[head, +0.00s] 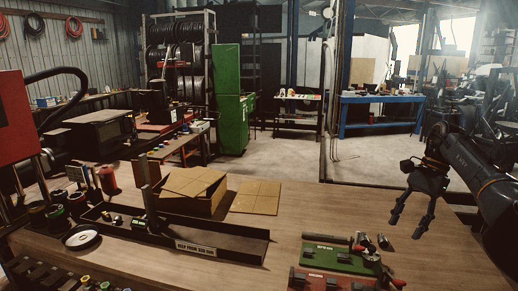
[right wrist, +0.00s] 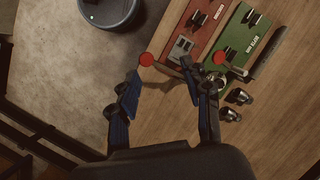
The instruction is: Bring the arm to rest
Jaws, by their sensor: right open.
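My right gripper (head: 411,217) is open and empty in the head view, held above the right part of the table, with its two fingers pointing down. In the right wrist view its two blue-edged fingers (right wrist: 165,88) are spread apart with nothing between them. A green board (head: 335,258) and a red board (head: 325,282) lie on the wooden table (head: 130,262) to the left of the gripper. Both the green board (right wrist: 240,38) and the red board (right wrist: 192,32) show in the right wrist view. My left gripper is not in view.
A long black tray (head: 215,240) with a label and an open cardboard box (head: 190,190) stand mid-table. Small metal fittings (head: 383,240) lie beside the green board. A red machine (head: 20,120) stands at the left edge. A round dark object (right wrist: 108,10) is on the floor beside the table.

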